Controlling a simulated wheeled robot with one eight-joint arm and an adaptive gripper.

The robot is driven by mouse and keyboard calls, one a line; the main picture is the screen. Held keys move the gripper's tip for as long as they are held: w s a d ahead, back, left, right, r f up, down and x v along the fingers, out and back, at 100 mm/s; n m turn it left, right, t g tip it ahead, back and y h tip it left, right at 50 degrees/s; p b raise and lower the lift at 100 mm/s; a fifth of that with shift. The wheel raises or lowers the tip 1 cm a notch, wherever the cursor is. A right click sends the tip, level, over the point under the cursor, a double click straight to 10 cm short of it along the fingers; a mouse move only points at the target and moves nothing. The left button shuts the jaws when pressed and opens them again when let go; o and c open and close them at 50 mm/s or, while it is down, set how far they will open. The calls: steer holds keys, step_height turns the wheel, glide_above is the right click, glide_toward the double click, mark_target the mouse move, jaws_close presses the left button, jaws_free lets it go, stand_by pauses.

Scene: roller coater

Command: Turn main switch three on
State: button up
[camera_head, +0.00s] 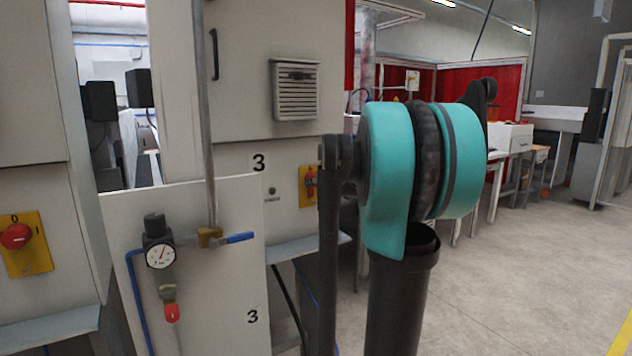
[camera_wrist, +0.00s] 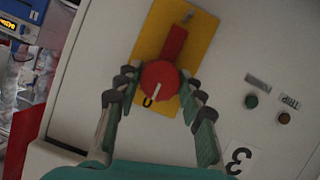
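The main switch (camera_wrist: 160,78) by the number 3 is a red rotary knob with a red bar on a yellow plate (camera_wrist: 198,40). The plate looks tilted in the wrist view. A white line on the knob points down toward a 0 mark. My gripper (camera_wrist: 158,82) is open, with one finger on each side of the knob; I cannot tell whether they touch it. In the head view the switch (camera_head: 309,187) is partly hidden by my arm, and my gripper is not visible there.
A similar red switch (camera_head: 16,236) on a yellow plate sits far left. A panel (camera_head: 215,290) with a gauge (camera_head: 160,255), a pipe and a blue-handled valve (camera_head: 236,238) stands left of my arm. Two small buttons (camera_wrist: 267,109) are right of the switch. Open floor lies to the right.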

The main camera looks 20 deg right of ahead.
steer(key=c, duration=0.5)
steer(key=m+y, duration=0.1)
steer(key=m, duration=0.1)
steer(key=shift+d+m+y, duration=0.1)
steer(key=shift+m+y, duration=0.3)
steer(key=m+y, duration=0.2)
steer(key=m, duration=0.1)
steer(key=shift+d+g, duration=0.1)
steer(key=shift+g, duration=0.3)
steer(key=m+y, duration=0.2)
steer(key=m, duration=0.1)
steer(key=shift+f, duration=0.1)
steer(key=m+t+y, duration=0.1)
steer(key=m+y, duration=0.1)
steer(key=m, duration=0.2)
steer(key=shift+f, duration=0.1)
